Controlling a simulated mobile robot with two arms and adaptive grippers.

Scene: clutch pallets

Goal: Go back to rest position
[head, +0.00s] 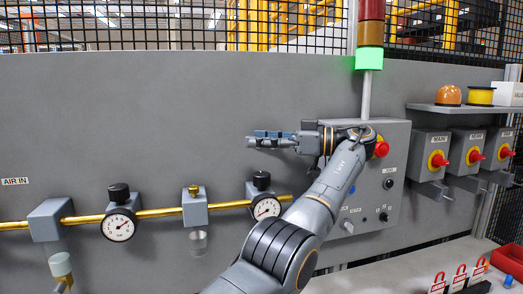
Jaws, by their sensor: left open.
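My left gripper (262,139) is in the middle of the head view, at the end of my grey arm, with its fingers pointing left. It is open, seen nearly side-on, and nothing shows between its fingers. It appears in front of the grey wall panel (150,110), left of the grey control box (396,215). My wrist and forearm hide much of this box. A red button (381,149) on yellow shows right beside my wrist. My right gripper is not in view.
A brass air pipe (160,212) with gauges (118,226) runs along the panel, partly behind my arm. The stack light (369,59) glows green. Switch boxes (430,155) are at right. A red bin (509,260) and lockout tags (460,277) sit on the bench (385,278).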

